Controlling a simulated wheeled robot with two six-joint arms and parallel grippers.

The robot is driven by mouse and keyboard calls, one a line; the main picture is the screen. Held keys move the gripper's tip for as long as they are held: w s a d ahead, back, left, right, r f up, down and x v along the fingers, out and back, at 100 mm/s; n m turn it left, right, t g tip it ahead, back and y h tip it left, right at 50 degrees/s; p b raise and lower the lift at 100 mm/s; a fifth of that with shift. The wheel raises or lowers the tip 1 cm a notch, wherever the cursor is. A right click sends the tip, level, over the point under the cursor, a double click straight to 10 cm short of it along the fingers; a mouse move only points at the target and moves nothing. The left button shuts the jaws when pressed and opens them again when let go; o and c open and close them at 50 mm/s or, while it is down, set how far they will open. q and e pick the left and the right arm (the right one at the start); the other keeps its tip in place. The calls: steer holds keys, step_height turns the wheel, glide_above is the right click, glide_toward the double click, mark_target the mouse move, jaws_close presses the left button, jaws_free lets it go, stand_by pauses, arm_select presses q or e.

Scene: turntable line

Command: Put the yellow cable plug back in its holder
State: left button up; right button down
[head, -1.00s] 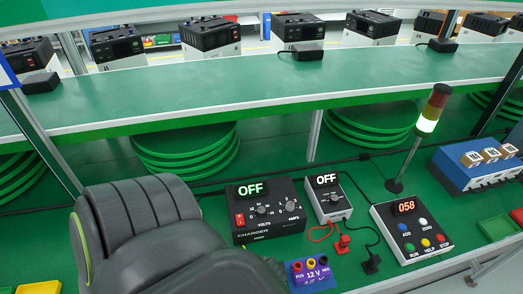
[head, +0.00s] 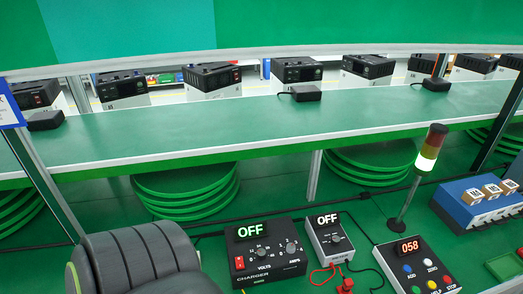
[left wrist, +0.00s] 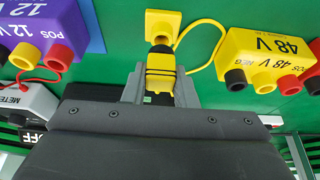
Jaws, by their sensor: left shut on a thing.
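In the left wrist view, the yellow plug (left wrist: 160,74) with dark bands is between the grey fingers of my left gripper (left wrist: 160,88), which is shut on it. Just beyond its tip is a yellow block (left wrist: 163,25) with a dark patch, possibly the holder; I cannot tell whether plug and block touch. A yellow cable (left wrist: 213,27) loops to the right of them. In the head view my dark left arm fills the lower left; its gripper, the plug and the block do not show. My right gripper is not in view.
A yellow 48 V box (left wrist: 262,55) stands right of the plug and a purple 12 V box (left wrist: 62,30) left. The head view shows a charger (head: 265,255), a meter (head: 330,238), a button panel (head: 415,265), a signal lamp (head: 430,150) and a blue box (head: 480,205).

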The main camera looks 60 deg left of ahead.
arm_select(q)
steer(key=shift+f+p, duration=0.1)
steer(key=shift+p, duration=0.45)
stand_by(0.9)
steer(key=shift+f, duration=0.9)
stand_by(1.0)
stand_by(0.9)
steer(key=o, duration=1)
steer(key=shift+c, duration=0.2)
steer(key=shift+r+p, duration=1.4)
steer(key=shift+p, duration=0.15)
steer(key=shift+r, duration=2.3)
